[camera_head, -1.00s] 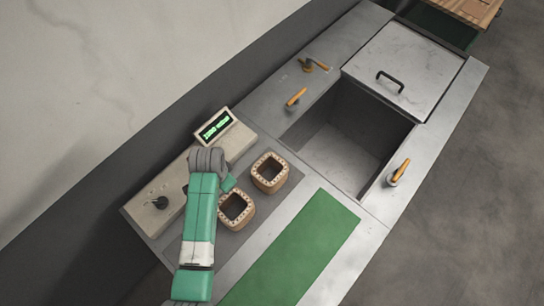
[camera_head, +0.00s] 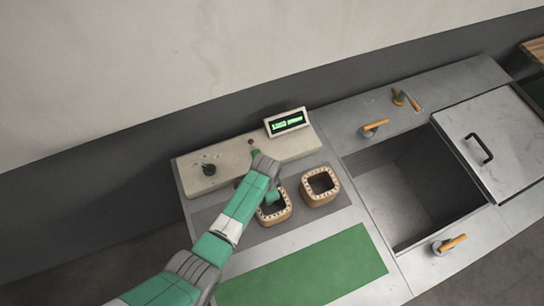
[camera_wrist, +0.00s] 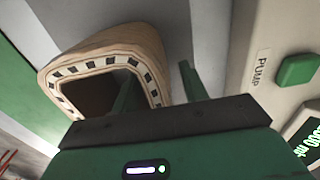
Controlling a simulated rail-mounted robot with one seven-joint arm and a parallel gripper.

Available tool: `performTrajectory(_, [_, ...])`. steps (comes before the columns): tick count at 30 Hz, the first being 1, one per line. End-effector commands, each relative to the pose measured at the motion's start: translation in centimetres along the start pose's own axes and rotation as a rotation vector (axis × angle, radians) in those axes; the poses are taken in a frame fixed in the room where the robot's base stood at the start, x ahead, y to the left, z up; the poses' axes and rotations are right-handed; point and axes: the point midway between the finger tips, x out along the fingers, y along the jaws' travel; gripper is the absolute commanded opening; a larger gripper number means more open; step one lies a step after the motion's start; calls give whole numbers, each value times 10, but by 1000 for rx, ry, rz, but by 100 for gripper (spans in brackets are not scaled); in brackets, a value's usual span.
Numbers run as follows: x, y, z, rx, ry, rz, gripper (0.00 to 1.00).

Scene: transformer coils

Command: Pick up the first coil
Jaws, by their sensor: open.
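Two square wooden coils with dark studs on their rims stand on a dark grey mat. The left coil (camera_head: 276,217) is partly hidden by my arm; the right coil (camera_head: 321,187) is fully visible. My gripper (camera_head: 270,197) is at the left coil in the head view. In the wrist view one coil (camera_wrist: 105,47) shows, tilted in the picture. My gripper (camera_wrist: 160,82) is open there, with one finger at the coil's dark opening and the other outside its wall. The wall lies between the fingers; I cannot tell whether they touch it.
Behind the coils is a beige console with a display (camera_head: 287,122) and a black knob (camera_head: 209,169). A green button (camera_wrist: 298,68) labelled PUMP shows in the wrist view. A green strip (camera_head: 305,268) lies in front. An open tank (camera_head: 410,190) with orange-handled clamps is to the right.

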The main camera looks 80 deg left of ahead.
Motion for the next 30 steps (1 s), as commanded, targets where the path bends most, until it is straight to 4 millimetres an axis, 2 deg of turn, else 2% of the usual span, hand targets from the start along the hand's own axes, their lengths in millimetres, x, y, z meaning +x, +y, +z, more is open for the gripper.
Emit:
performTrajectory(4, [0, 0, 0, 0, 0, 0, 44])
performTrajectory(9, [-1, 0, 0, 0, 0, 0, 10])
performTrajectory(11, [-1, 0, 0, 0, 0, 0, 0])
performTrajectory(23, [-4, -1, -1, 0, 2, -2, 0])
performTrajectory(30, [-26, 0, -1, 1, 3, -2, 0])
